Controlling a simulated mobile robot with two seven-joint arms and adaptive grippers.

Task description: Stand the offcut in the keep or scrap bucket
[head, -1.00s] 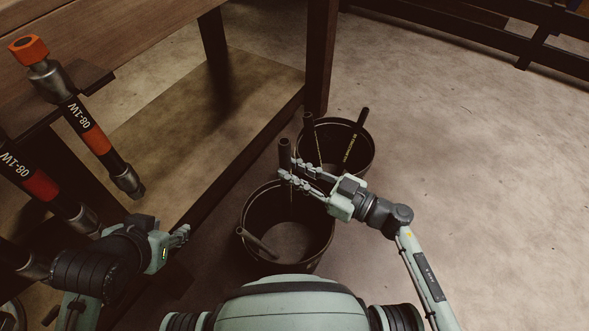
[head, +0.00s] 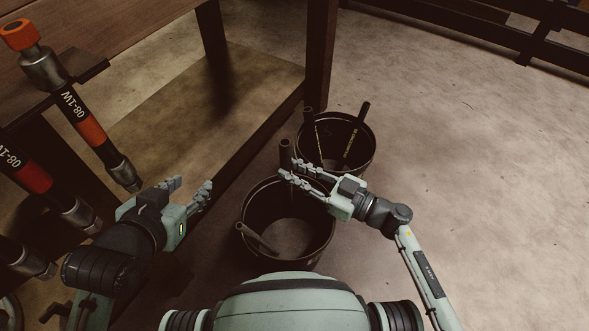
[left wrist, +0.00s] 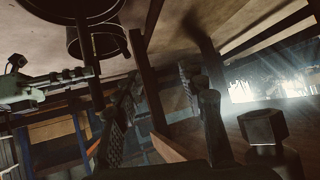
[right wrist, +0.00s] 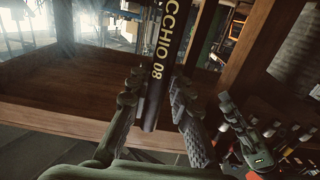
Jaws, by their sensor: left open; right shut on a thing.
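The offcut, a short dark hose piece, is upright in my right gripper (head: 291,170); its top (head: 285,148) stands above the fingers at the back of the near black bucket (head: 327,240). Its lower part is hidden in the head view, so I cannot tell if it touches the bucket. In the right wrist view the offcut (right wrist: 157,75) shows yellow lettering "CCHIO 08" between the fingers. The far black bucket (head: 367,160) stands just behind the near one. My left gripper (head: 190,188) is open and empty, left of the near bucket. I cannot tell which bucket is keep or scrap.
A short piece (head: 258,238) leans in the near bucket. Two hose pieces (head: 308,122) (head: 358,128) stand in the far bucket. Labelled hoses with metal fittings (head: 85,125) hang at left by the wooden bench (head: 315,60). The floor at right is clear.

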